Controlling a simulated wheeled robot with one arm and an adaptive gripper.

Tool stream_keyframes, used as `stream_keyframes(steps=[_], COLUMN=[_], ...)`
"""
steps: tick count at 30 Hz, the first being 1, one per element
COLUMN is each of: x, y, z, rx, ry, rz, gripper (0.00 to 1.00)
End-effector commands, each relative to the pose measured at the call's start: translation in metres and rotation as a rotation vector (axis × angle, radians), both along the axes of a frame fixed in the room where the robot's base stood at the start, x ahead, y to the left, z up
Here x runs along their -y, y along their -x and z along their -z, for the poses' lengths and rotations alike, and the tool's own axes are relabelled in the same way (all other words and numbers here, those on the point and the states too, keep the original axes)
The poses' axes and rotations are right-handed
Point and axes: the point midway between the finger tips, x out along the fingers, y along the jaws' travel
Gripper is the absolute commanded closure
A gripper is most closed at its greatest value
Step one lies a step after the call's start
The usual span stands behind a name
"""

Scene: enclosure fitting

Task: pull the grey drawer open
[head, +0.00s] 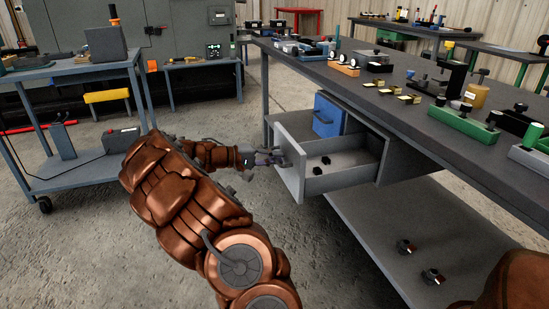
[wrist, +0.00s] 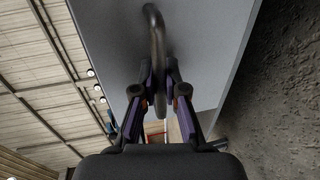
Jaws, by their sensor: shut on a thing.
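The grey drawer (head: 342,183) hangs under the grey workbench in the head view and stands well out from its housing. My gripper (head: 279,158) is at the outer face of the drawer front. In the wrist view the drawer front (wrist: 205,50) fills the upper middle, with a curved grey bar handle (wrist: 153,40). My gripper (wrist: 160,95) is shut on this handle, one finger on each side. In the head view the handle is mostly hidden by the gripper.
The workbench top (head: 345,77) carries several fixtures and parts. A lower shelf (head: 385,235) holds two small round metal parts. A blue-grey cart (head: 75,72) stands at the left. Bare concrete floor (head: 330,260) lies in front of the drawer.

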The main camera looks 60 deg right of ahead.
Motion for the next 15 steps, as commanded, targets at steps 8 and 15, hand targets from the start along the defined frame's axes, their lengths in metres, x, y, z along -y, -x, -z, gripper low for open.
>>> stream_keyframes(steps=[8,15], x=[-0.0001,-0.0001], y=[-0.001,-0.0005], z=[0.0001,0.0], rx=[0.0,0.0], ry=[0.0,0.0], rz=[-0.003,-0.001], gripper=[0.67,0.63])
